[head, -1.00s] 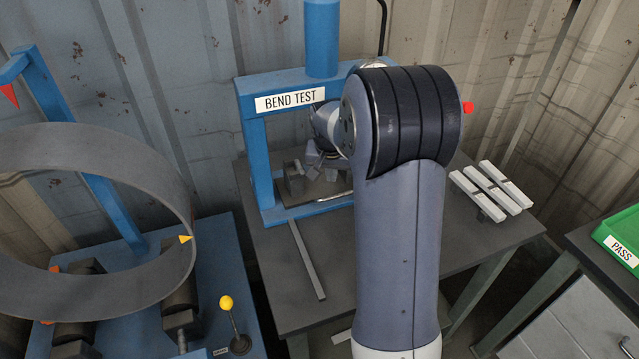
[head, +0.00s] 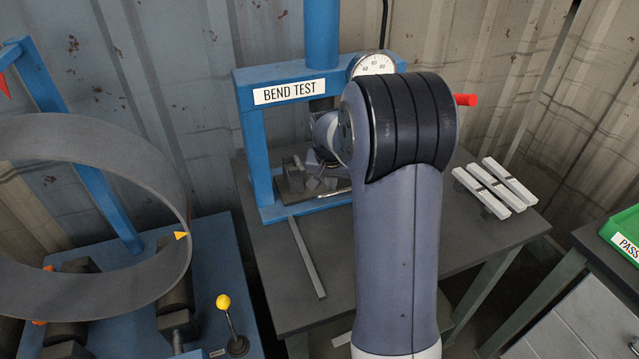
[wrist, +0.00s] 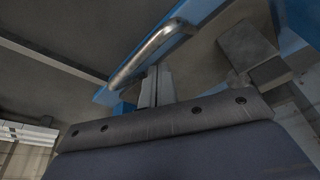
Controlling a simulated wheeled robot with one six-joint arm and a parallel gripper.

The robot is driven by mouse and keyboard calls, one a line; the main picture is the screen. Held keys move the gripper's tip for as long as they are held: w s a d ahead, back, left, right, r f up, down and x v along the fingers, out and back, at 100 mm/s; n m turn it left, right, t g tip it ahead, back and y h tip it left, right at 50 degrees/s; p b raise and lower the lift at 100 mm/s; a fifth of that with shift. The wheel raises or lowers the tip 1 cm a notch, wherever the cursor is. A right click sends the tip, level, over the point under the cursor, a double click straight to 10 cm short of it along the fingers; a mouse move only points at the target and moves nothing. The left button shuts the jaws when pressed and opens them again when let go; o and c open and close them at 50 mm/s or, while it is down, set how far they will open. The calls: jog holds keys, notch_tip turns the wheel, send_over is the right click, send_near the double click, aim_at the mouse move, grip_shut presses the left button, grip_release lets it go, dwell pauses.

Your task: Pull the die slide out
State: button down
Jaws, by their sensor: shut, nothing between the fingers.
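The die slide is a grey plate low in the blue bend-test press (head: 285,92). Its bright metal handle bar (head: 335,194) shows at the press's front edge, partly hidden by my arm. A grey die block (head: 293,176) stands on the plate. My gripper (head: 316,178) is low inside the press frame, just behind the handle in the picture. In the wrist view, the handle bar (wrist: 148,52) runs diagonally past my fingertips (wrist: 156,75). The fingers are shut and empty, close to the bar; I cannot tell whether they touch it. A grey block (wrist: 250,50) shows at right.
A flat strip (head: 306,257) lies on the bench before the press. Several pale bars (head: 495,186) lie at right. A dial gauge (head: 374,64) is behind my arm. A large pipe ring (head: 180,180) and a yellow-knobbed lever (head: 223,302) are at left.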

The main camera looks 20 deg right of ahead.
jog(key=shift+f, duration=0.55)
jog(key=shift+s+b, duration=0.5)
jog(key=shift+s, duration=0.4)
jog(key=shift+s+b, duration=0.9)
jog(key=shift+s, duration=3.8)
jog(key=shift+s+r, duration=0.1)
jog(key=shift+s, duration=4.3)
notch_tip(320, 180, up, 7)
jog(key=w+p, duration=0.1)
jog(key=p, duration=0.4)
jog(key=shift+w+p, duration=0.25)
jog(key=shift+p, duration=0.1)
jog(key=shift+f, duration=0.2)
